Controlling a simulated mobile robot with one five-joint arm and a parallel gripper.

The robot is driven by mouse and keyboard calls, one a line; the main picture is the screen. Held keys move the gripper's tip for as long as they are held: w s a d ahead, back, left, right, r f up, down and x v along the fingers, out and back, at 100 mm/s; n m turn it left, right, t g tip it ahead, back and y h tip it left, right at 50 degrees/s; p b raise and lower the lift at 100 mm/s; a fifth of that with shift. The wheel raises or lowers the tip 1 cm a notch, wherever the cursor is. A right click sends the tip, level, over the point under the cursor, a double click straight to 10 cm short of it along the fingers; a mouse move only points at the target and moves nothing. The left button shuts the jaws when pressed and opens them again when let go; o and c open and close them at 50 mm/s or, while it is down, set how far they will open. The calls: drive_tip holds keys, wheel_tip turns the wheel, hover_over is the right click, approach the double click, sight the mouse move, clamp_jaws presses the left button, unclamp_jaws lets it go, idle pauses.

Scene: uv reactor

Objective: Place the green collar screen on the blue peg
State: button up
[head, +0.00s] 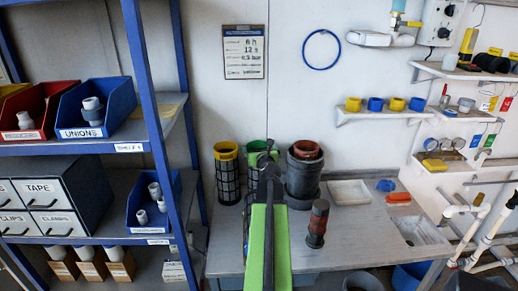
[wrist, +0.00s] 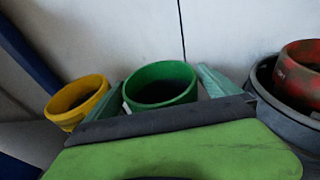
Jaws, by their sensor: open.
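The green collar screen (wrist: 160,72) is in the middle of the wrist view, its round mouth facing up. One finger of my gripper (wrist: 164,91) shows on each side of it. The fingers are apart, and I cannot tell whether they touch the collar. In the head view the green collar (head: 256,147) stands at the back of the bench, its mesh body mostly hidden behind my arm.
A yellow collar screen (head: 227,175) stands left of the green one. A grey pot (head: 303,183) with a red ring (head: 305,150) stands close on the right. A dark red-banded cylinder (head: 317,224) and a white tray (head: 349,192) are on the bench (head: 350,245). Blue shelving (head: 147,90) borders the left.

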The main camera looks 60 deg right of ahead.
drive_tip(key=p+v, duration=0.1)
drive_tip(key=v, duration=0.5)
drive_tip(key=shift+s, duration=0.15)
drive_tip(key=shift+r, duration=0.1)
